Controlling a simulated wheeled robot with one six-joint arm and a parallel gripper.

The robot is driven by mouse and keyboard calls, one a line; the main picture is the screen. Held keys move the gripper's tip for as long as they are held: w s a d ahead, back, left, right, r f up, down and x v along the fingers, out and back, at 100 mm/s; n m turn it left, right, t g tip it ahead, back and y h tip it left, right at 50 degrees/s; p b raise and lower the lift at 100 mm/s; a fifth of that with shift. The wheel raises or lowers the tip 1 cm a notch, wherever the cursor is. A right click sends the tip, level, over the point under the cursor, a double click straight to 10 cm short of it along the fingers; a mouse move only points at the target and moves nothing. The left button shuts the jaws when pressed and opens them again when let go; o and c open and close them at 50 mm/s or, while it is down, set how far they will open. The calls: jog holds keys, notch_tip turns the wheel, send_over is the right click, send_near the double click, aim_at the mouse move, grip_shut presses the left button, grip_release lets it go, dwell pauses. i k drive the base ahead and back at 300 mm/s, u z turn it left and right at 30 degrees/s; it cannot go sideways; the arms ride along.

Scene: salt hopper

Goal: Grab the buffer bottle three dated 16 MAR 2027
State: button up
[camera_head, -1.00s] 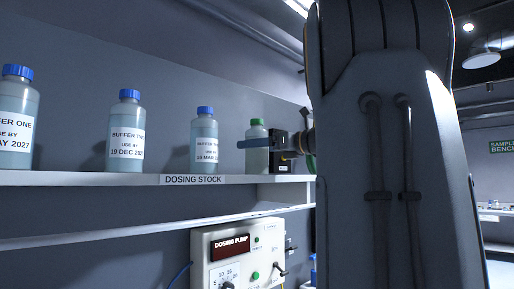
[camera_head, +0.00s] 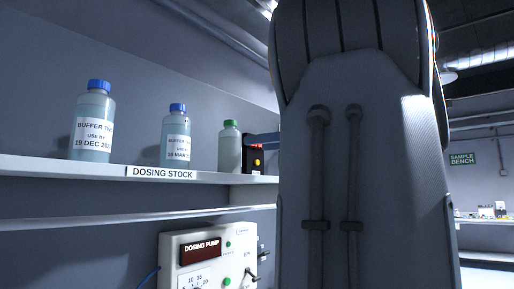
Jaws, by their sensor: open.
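The bottle (camera_head: 176,136) with a blue cap and pale blue-grey contents stands upright on the shelf. Its white label reads "BUFFER TH…" and "16 MAR 2…", with the right edge turned out of sight. My gripper (camera_head: 262,141) is mostly hidden behind my own arm.
A blue-capped bottle (camera_head: 92,124) labelled 19 DEC stands left on the shelf (camera_head: 70,171). A green-capped bottle (camera_head: 230,149) and a black box (camera_head: 257,164) with red and yellow stand right. The dosing pump (camera_head: 207,258) sits below. My arm blocks the centre right.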

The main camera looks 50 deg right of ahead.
aim_at(176, 139)
jog(key=k, duration=1)
